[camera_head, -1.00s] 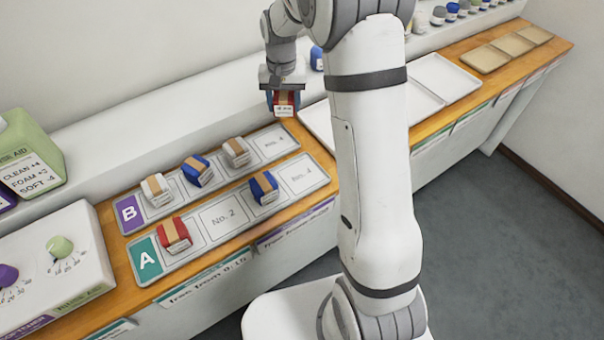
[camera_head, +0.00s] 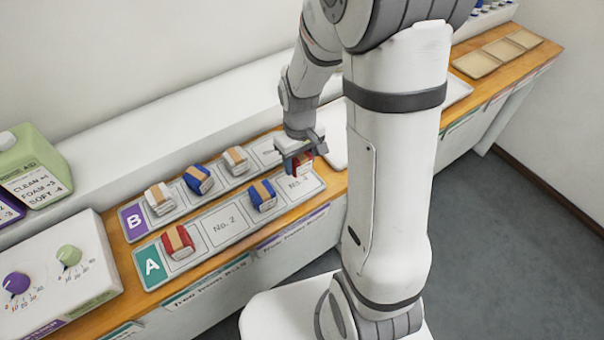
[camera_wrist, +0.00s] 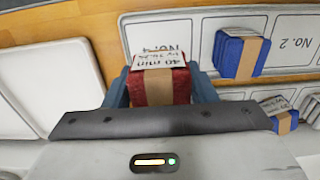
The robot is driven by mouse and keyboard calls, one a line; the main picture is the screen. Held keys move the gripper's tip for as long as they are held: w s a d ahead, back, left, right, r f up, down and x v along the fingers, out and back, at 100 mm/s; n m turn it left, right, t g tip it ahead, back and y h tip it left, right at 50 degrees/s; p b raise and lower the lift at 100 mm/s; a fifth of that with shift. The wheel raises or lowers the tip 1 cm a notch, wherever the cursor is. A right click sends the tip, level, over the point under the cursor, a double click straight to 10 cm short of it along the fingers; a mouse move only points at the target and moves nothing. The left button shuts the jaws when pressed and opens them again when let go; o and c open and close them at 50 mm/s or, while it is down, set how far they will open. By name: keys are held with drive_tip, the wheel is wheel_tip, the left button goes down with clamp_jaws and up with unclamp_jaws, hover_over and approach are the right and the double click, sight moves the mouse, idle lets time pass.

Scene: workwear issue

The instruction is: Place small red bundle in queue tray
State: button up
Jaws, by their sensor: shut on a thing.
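A red bundle with a tan band and a white label (camera_wrist: 160,85) is between the fingers of my gripper (camera_head: 299,160), which is shut on it. In the head view the gripper partly hides this red bundle (camera_head: 303,166). It is at the right end of tray A (camera_head: 210,261), over the No. 4 space; I cannot tell whether it touches the tray. In the wrist view the printed No. 4 space (camera_wrist: 158,37) shows just beyond it. Another red bundle (camera_head: 178,242) sits at the left of tray A, and a blue bundle (camera_head: 262,195) in its third space.
The No. 2 space (camera_head: 223,225) of tray A is empty. A white tray (camera_wrist: 40,72) lies alongside.

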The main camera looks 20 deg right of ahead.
sight(300, 184)
drive_tip(key=shift+f+p, duration=0.3)
drive_tip(key=shift+f, duration=2.85)
drive_tip(key=shift+f, duration=0.2)
drive_tip(key=o, duration=1)
drive_tip(key=shift+r, duration=0.1)
